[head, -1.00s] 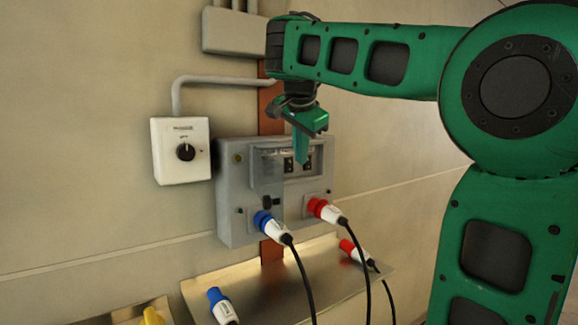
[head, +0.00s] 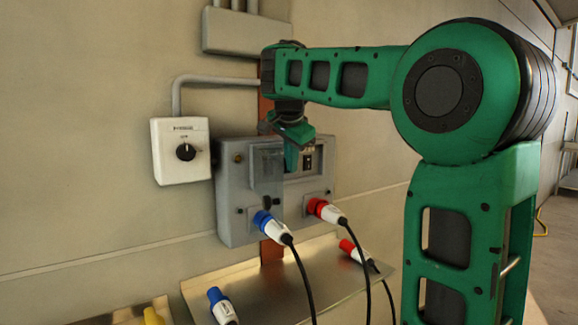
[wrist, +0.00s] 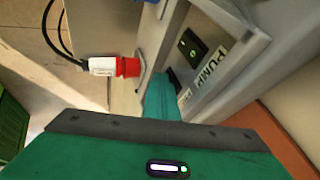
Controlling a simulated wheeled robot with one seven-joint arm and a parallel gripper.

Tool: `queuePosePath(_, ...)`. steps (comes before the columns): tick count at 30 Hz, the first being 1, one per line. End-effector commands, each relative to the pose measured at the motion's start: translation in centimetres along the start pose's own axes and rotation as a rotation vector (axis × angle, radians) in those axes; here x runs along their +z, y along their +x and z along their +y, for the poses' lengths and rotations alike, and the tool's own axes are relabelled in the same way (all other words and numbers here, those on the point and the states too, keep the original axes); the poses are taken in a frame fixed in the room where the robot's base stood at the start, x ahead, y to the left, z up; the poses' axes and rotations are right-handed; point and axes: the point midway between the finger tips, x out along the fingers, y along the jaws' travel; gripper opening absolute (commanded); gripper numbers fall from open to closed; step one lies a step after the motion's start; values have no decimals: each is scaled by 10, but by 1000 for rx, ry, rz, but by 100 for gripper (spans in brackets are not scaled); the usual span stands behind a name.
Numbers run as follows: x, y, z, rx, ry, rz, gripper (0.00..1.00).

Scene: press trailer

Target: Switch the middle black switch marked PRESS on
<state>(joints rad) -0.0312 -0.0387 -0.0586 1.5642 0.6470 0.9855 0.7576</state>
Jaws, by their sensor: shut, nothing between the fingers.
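The grey switch box (head: 228,205) hangs on the wall. My gripper (head: 290,168), green and shut with nothing in it, points down at the switch recess in the box's front. In the wrist view its fingertips (wrist: 162,98) are at the recess edge; I cannot tell whether they touch anything. A black switch marked PUMP (wrist: 191,45) shows in the wrist view, and to the right of my gripper in the head view (head: 308,161). Beside my fingers, a dark switch (wrist: 173,80) and its label are mostly hidden. The PRESS marking and its switch position cannot be read.
A red plug (head: 323,210) and a blue plug (head: 264,222) with black cables stick out below the recess. A white rotary-knob box (head: 181,168) is to the left. A metal shelf (head: 250,285) with loose plugs lies below.

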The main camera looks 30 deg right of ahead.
Motion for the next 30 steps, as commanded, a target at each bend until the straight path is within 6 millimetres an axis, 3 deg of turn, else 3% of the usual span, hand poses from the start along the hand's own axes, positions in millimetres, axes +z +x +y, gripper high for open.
queuePosePath(30,-6,-13,-10,-8,-3,2,0)
